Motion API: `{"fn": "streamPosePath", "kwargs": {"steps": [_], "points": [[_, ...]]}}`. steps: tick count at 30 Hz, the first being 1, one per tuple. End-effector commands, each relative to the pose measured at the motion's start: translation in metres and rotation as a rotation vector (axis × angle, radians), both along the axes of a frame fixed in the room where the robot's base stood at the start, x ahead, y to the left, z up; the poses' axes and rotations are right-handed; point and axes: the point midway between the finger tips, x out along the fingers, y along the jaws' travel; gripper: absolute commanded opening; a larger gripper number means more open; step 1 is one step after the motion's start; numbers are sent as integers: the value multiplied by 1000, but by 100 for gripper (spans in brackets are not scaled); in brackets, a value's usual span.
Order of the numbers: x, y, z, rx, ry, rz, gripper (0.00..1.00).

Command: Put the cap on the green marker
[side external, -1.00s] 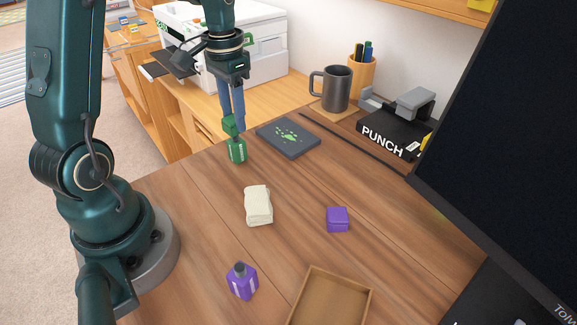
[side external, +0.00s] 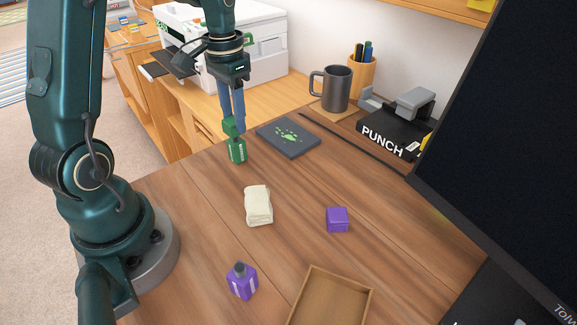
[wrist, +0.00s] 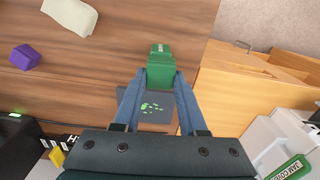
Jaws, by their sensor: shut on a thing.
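The green marker (side external: 237,151) is a squat green bottle-like body with a pale label. It stands upright on the wooden table near its far left edge. My gripper (side external: 233,119) points down above it with its blue fingers shut on the green cap (side external: 229,128), a blocky green piece. The cap is right over the marker's top; I cannot tell whether they touch or how far it is seated. In the wrist view, the cap (wrist: 160,71) sits between the fingertips and partly hides the marker (wrist: 159,48).
A dark pad with green spots (side external: 275,133) lies right of the marker. A cream cloth (side external: 258,205), purple cap (side external: 337,219), purple marker with dark tip (side external: 242,283) and wooden tray (side external: 369,297) are nearer. A grey mug (side external: 333,90) and black punch box (side external: 393,137) stand behind.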

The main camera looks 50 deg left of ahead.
Motion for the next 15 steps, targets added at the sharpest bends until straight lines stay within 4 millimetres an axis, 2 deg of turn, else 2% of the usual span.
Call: {"fn": "streamPosePath", "kwargs": {"steps": [8,9,11,15], "points": [[0,0,0,0,0,0,0],[0,0,0,0,0,0,53],[0,0,0,0,0,0,76],[0,0,0,0,0,0,76]]}}
